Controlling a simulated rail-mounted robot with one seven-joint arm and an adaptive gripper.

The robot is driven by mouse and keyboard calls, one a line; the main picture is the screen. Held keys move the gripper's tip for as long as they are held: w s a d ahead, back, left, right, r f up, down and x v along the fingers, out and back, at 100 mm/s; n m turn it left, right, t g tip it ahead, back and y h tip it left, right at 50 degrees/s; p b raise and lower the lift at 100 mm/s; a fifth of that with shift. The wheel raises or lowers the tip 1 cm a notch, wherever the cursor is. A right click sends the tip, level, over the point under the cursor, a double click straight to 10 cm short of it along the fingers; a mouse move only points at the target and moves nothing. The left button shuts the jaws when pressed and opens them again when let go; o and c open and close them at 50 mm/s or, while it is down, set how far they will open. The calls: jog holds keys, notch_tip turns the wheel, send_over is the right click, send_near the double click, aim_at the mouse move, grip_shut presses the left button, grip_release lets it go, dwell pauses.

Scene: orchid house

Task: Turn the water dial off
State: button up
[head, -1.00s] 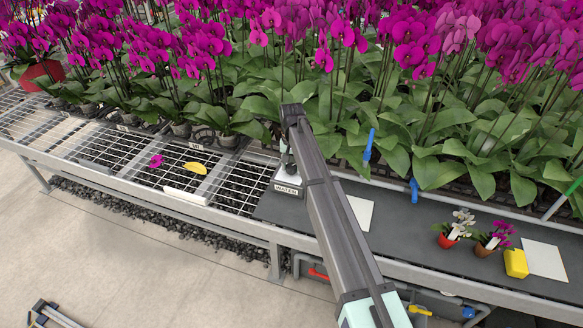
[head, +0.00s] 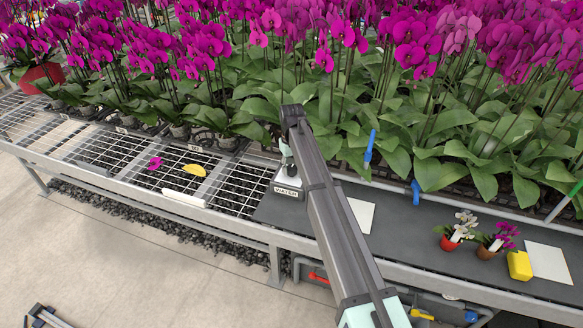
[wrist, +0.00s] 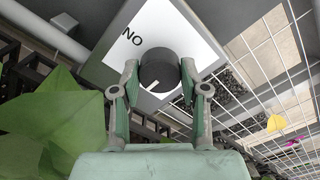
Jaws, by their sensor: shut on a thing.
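The water dial is a dark round knob (wrist: 159,72) on a white plate (wrist: 190,40) in the wrist view. A pale pointer mark shows on the knob's side nearest my palm. Letters on the plate read "NO", which may be "ON" upside down. My gripper (wrist: 159,80) is shut on the knob, one finger at each side. In the head view the dial's box (head: 287,194), labelled WATER, sits on the bench's left end of dark mat. My arm passes over it and hides part of it; the knob is mostly hidden there.
Dense orchids stand behind the box, their leaves (wrist: 50,120) close to my gripper. Wire mesh (head: 235,195) lies left of the box, with a yellow piece (head: 194,170) on it. Small potted flowers (head: 450,243) and a yellow block (head: 519,265) stand farther right.

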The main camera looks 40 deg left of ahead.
aim_at(292, 168)
dwell(0.3)
jog(key=o, duration=1.2)
jog(key=shift+c, duration=0.2)
notch_tip(292, 168, up, 12)
